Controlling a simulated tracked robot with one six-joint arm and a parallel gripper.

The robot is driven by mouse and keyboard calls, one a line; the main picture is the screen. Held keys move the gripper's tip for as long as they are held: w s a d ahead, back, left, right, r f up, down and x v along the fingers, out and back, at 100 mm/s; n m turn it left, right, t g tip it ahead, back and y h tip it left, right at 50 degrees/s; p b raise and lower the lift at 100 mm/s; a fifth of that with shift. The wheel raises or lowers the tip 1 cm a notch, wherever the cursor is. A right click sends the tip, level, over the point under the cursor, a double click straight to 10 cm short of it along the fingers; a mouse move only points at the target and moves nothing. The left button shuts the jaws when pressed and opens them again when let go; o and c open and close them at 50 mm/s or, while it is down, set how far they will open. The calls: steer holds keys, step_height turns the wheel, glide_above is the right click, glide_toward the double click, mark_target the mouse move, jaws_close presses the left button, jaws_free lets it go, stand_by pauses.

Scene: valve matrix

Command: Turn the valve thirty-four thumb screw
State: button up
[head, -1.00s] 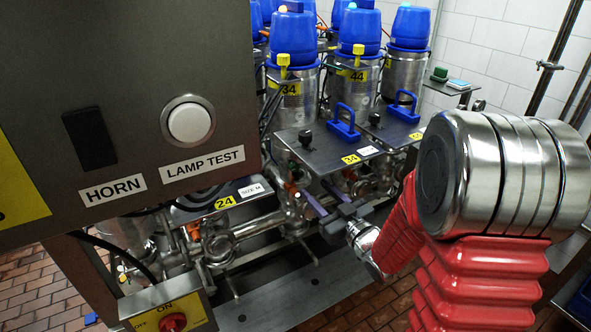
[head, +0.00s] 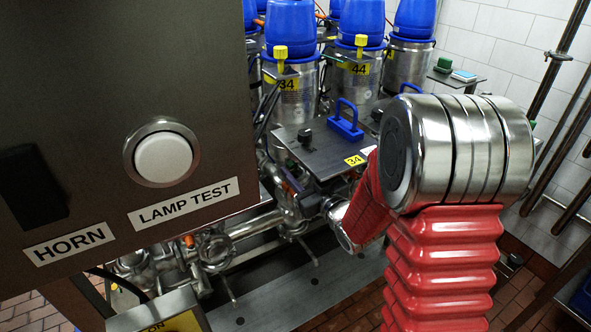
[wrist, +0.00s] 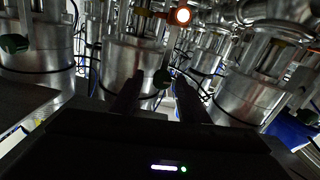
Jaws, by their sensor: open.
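Valve thirty-four is the steel cylinder (head: 290,98) with a blue cap and a yellow 34 tag in the head view. A yellow screw-like fitting (head: 281,52) stands at its top front. A plate (head: 318,152), also tagged 34, lies in front and carries a black knob (head: 305,136) and a blue handle (head: 346,121). I cannot tell which of these is the thumb screw. In the wrist view my gripper (wrist: 158,88) is open, its dark fingers apart. In the head view the fingers are hidden.
A control panel (head: 90,120) with a lamp-test button (head: 165,157) fills the left of the head view. Valve 44 (head: 352,82) stands beside thirty-four. Pipes (head: 225,245) run low ahead.

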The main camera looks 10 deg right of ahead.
steer(key=shift+c, duration=0.3)
steer(key=shift+a, duration=0.1)
steer(key=c, duration=0.9)
steer(key=shift+d, duration=0.25)
jaws_close()
steer(key=shift+a, duration=0.2)
